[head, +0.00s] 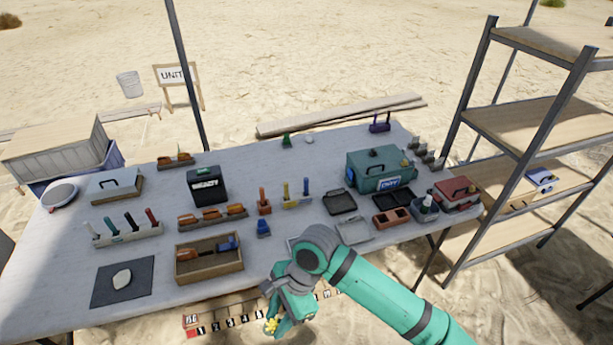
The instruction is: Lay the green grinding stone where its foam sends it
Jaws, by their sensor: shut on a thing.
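My gripper (272,318) hangs low in front of the table's front edge, near the bottom of the head view. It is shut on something. A small yellow thing (271,325) shows at its fingertips, too small to name. A small dark green, pointed thing (287,140) stands at the back edge of the table, far from my gripper. I cannot tell whether it is the green grinding stone. A pale stone (122,278) lies on a dark mat (101,293) at the front left. I cannot make out any foam clearly.
The table (330,165) carries a wooden tray (208,271), a black box (207,185), a green case (379,169), a red case (456,193) and open dark trays (340,202). Shelves (535,125) stand at the right. A numbered strip (235,318) shows below the table's front edge.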

